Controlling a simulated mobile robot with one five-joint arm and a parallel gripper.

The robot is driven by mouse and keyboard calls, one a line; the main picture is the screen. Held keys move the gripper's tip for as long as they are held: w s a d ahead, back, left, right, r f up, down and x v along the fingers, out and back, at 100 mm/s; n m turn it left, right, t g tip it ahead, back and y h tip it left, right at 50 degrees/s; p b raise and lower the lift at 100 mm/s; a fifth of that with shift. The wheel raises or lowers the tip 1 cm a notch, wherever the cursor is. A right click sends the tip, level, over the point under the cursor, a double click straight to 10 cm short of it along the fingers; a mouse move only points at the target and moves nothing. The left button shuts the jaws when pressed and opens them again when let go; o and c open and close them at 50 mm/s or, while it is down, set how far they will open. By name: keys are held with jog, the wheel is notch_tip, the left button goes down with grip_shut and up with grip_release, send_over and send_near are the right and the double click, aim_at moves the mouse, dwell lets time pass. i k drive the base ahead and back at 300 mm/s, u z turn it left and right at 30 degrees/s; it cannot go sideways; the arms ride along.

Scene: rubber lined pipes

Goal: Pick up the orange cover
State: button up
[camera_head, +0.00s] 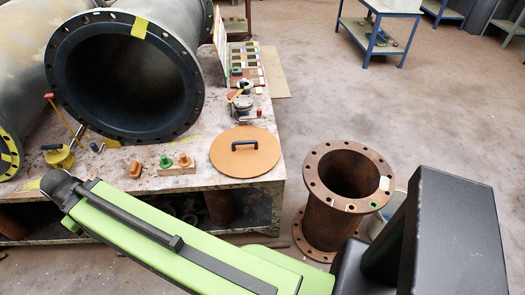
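The orange cover (246,167) is a flat round disc with a black handle (245,144) on top. It lies on the workbench (212,190) near its right front corner, with the handle facing up and nothing on it. My green arm crosses the lower part of the view in front of the bench. My gripper cannot be made out in this view.
A rusty flanged pipe (330,222) stands on the floor to the right. Open floor lies beyond.

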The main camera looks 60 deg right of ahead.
aim_at(242, 152)
jog(key=z, duration=0.4)
jog(key=i, duration=1)
jog(key=u, duration=0.1)
